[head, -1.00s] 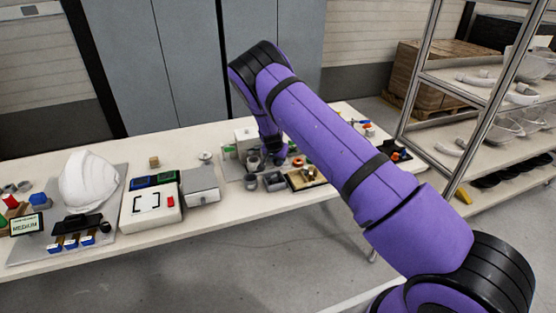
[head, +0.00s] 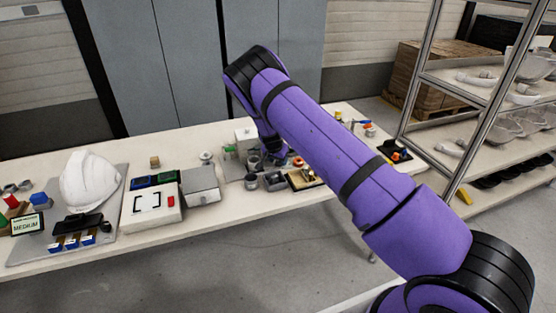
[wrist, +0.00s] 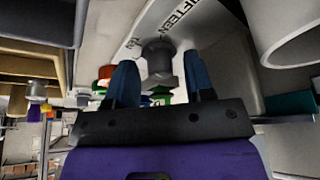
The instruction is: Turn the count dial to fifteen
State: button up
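The count dial (wrist: 159,60) is a dark grey knob on a pale panel (wrist: 215,40) in the wrist view. The label FIFTEEN (wrist: 181,15) is printed on the panel above it. My gripper (wrist: 161,75) has its two blue fingers apart, one on each side of the knob, with gaps showing. Whether the fingertips reach the dial's depth is hard to tell. In the head view my gripper (head: 275,155) is low over the table by a pale box (head: 244,136), and my arm hides much of that area. The dial cannot be made out there.
A grey cup (head: 252,182), a grey open bin (head: 274,181) and a wooden tray (head: 307,180) stand near my gripper. A white helmet (head: 88,182) and a white device with a red button (head: 152,207) are farther left. A shelf rack (head: 470,110) stands at right.

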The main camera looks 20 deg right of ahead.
jog(key=n+t+y, duration=0.1)
jog(key=n, duration=0.3)
jog(key=shift+d, duration=0.2)
jog(key=n+y, duration=0.2)
jog(key=n, duration=0.2)
jog(key=shift+d+n, duration=0.1)
jog(key=shift+n, duration=0.3)
jog(key=n+y, duration=0.1)
jog(key=n, duration=0.3)
jog(key=shift+d+y, duration=0.1)
jog(key=shift+y, duration=0.3)
jog(key=n, duration=0.2)
jog(key=n+y, duration=0.1)
jog(key=n, duration=0.2)
jog(key=shift+g+y, duration=0.3)
jog(key=s+r, duration=0.3)
jog(key=r, duration=0.6)
jog(key=s+r+h, duration=0.1)
jog(key=s+r, duration=0.3)
jog(key=r, duration=0.5)
jog(key=s+r, duration=0.4)
jog(key=r, duration=0.6)
jog(key=shift+d+m+h, duration=0.2)
jog(key=shift+m+h, duration=0.1)
jog(key=shift+m, duration=0.1)
jog(key=shift+f, duration=0.1)
